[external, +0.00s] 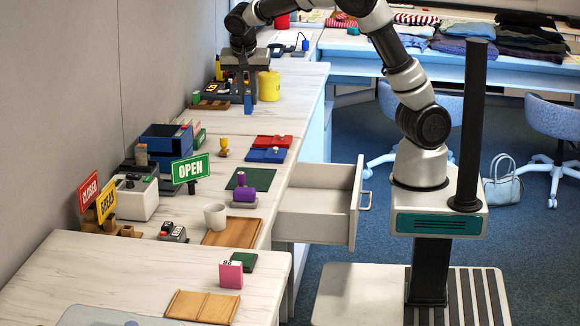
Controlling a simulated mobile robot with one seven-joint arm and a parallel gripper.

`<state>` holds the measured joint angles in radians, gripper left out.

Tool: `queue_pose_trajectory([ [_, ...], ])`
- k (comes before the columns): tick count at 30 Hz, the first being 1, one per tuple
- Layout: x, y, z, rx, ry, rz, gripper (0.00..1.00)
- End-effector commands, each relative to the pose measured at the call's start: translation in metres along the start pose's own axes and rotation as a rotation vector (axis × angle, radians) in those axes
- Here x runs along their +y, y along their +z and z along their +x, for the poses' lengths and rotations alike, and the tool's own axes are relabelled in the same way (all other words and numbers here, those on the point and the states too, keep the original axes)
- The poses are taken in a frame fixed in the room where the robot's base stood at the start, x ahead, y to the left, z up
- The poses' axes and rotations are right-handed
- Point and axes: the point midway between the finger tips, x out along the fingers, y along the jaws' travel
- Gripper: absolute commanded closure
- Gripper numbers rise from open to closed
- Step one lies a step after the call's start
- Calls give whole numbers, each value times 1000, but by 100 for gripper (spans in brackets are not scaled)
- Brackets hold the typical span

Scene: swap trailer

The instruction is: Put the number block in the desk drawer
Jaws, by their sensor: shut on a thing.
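The desk drawer (318,213) is pulled out on the right side of the desk, and its inside looks empty. My gripper (244,56) is at the far part of the desk, pointing down over a dark device (240,80). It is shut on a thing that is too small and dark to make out. A pink block with a white top and dark marks (230,273) stands on the near desk top. I cannot tell for sure which thing is the number block.
A yellow cup (269,86) stands beside the dark device. OPEN (190,169), BREAK and CLOSED signs, a white mug (215,216), a purple stamp (243,192) and wooden trays (232,232) crowd the desk. The floor right of the drawer is clear up to my base.

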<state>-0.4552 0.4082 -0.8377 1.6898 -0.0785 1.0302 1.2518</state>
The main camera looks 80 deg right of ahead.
Motion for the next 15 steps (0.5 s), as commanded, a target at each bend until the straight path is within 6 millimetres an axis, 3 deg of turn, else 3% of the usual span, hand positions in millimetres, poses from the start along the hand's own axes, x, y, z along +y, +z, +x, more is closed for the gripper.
queue_pose_trajectory([
  [1, 16, -18, 8, 0, 28, 68, 100],
  [6, 74, -71, 28, 1, 120, 290, 100],
  [9, 110, -94, 37, 0, 172, 414, 100],
  [15, 164, -122, 49, 0, 249, 600, 100],
])
